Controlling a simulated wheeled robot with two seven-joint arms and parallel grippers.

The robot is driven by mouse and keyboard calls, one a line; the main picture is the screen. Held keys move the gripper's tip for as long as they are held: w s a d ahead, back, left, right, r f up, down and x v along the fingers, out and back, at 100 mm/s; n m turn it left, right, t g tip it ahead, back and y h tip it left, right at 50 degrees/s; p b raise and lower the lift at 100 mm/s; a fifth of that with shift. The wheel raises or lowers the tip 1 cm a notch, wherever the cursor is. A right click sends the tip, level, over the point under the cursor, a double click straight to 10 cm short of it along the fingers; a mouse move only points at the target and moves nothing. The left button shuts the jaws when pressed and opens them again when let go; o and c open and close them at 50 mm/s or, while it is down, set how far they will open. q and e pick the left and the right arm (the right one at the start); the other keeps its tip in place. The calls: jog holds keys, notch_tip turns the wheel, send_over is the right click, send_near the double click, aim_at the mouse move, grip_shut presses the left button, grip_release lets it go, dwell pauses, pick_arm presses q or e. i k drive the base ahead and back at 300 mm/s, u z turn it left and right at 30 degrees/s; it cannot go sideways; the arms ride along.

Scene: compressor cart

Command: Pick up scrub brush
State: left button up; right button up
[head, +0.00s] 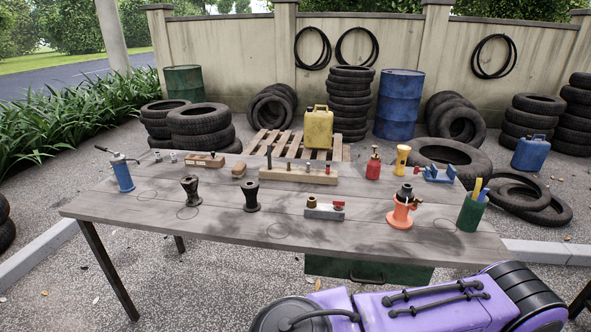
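A small brown, rounded block that looks like the scrub brush (239,170) lies on the grey wooden table (120,205), toward its back left of centre. Its bristles are too small to make out. It sits between a wooden block with small fittings (204,161) on its left and a long wooden rack with pegs (298,174) on its right, apart from both. Neither of my grippers shows in the head view.
Black flared pieces (250,196) stand in front of the brush. A blue oil can (122,173), red bottle (373,164), orange stand (401,208) and green cup (471,213) are also on the table. A purple machine (420,308) is at the near right.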

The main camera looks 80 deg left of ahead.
aim_at(239, 170)
jog(key=u, duration=0.05)
jog(key=i, duration=0.3)
jog(key=u, duration=3.45)
